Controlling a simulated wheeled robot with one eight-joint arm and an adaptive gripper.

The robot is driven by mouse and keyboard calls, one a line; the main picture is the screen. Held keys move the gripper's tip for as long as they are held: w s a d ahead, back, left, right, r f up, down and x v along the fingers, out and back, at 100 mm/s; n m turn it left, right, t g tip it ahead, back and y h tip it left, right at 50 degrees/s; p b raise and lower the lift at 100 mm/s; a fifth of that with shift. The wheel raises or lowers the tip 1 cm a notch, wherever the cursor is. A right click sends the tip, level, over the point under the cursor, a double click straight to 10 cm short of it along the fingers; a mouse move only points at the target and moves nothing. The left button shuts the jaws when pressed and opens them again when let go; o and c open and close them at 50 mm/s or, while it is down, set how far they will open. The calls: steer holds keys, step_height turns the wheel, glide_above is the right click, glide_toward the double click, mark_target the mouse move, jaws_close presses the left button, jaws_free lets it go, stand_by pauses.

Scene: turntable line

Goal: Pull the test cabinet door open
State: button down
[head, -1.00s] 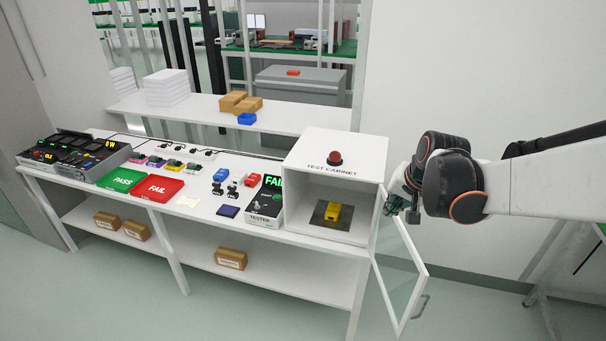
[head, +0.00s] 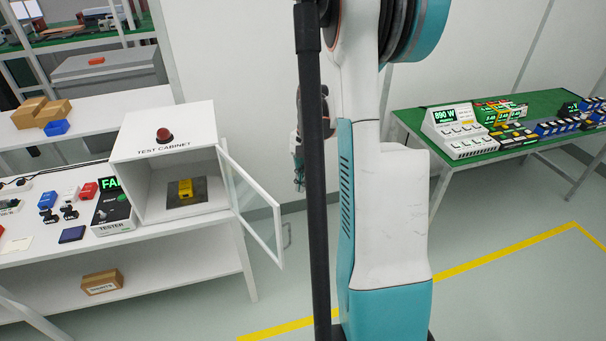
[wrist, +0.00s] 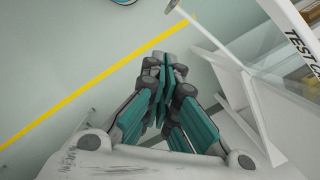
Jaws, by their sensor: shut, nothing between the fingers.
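The white test cabinet (head: 165,130) stands at the right end of the white bench, with a red dome on top. Its glass door (head: 252,208) in a white frame stands swung out to the right, and the inside shows. A grey handle (head: 287,236) is on the door's outer edge. A yellow part (head: 185,189) sits on a dark plate inside. My gripper (head: 299,184) is to the right of the door, apart from it and partly hidden by my own body. In the wrist view its fingers (wrist: 164,66) are closed together and empty; the cabinet (wrist: 294,28) is at upper right.
The black tester (head: 114,208) stands just left of the cabinet. A cardboard box (head: 101,282) lies on the lower shelf. A green-topped table (head: 410,122) with devices stands at right. The floor (head: 500,230) before it is open, with a yellow line.

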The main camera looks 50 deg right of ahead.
steer(key=s+a+f, duration=0.1)
steer(key=a+f, duration=0.3)
steer(key=f, duration=0.2)
steer(key=shift+a+b, duration=0.2)
steer(key=shift+b, duration=0.1)
steer(key=shift+a+f, duration=0.1)
steer(key=w+a+m+b, duration=0.2)
steer(key=a+m, duration=0.1)
steer(key=a, duration=1)
steer(key=shift+a+t, duration=0.3)
steer(key=shift+a, duration=0.05)
steer(key=d+r+p, duration=0.2)
steer(key=d+r, duration=0.3)
steer(key=r, duration=0.6)
steer(key=shift+s+d+r, duration=0.25)
steer(key=shift+d+r, duration=0.05)
steer(key=shift+r, duration=0.05)
